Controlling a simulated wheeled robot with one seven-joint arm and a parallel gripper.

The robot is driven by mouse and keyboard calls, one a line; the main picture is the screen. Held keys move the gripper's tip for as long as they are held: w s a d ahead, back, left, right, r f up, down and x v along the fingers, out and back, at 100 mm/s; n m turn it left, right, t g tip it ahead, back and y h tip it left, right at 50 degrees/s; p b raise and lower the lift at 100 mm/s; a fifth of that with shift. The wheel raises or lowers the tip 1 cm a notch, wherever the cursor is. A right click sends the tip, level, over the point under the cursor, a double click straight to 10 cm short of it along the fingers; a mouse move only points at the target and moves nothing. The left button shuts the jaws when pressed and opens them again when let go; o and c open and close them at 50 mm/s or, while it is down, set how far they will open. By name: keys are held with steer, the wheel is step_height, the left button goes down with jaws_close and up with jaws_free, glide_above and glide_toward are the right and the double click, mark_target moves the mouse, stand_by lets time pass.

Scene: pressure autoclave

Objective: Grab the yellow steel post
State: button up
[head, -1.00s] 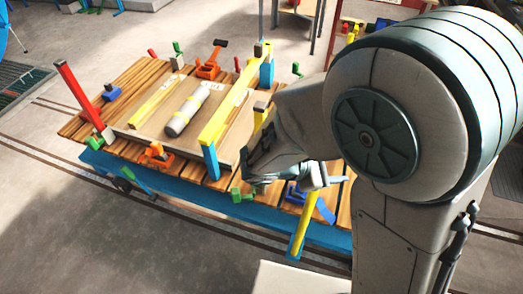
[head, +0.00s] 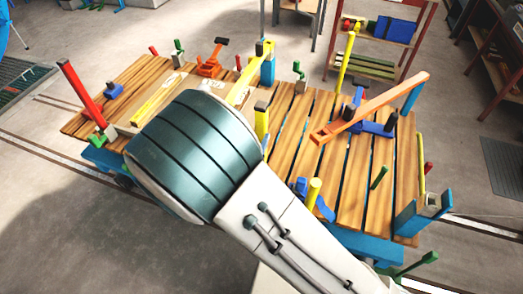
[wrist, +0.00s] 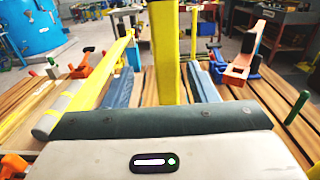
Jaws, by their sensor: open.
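A yellow steel post (wrist: 166,45) stands upright in the middle of the wrist view, and its top runs out of the frame. In the head view it appears to be the yellow post with a dark cap (head: 262,121), partly covered by my arm. My gripper (wrist: 160,76) is open, with one blue-grey finger on each side of the post. I cannot tell how far along the fingers the post stands; no contact shows. In the head view my arm hides the gripper.
A yellow beam (wrist: 108,68) lies left of the gripper and an orange beam (head: 370,108) to the right. The slatted wooden table (head: 290,125) carries several coloured clamps and posts. A red post (head: 80,95) stands at the left end. A rack (head: 375,50) stands behind.

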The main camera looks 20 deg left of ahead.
steer(key=shift+w+d+p, duration=0.25)
steer(key=shift+w+p, duration=0.1)
steer(key=shift+w, duration=0.8)
steer(key=shift+w+d+p, duration=0.2)
steer(key=shift+w+p, duration=0.15)
steer(key=shift+w, duration=0.85)
steer(key=shift+w+d+p, duration=0.25)
steer(key=shift+w+p, duration=0.1)
steer(key=shift+w, duration=0.8)
jaws_close()
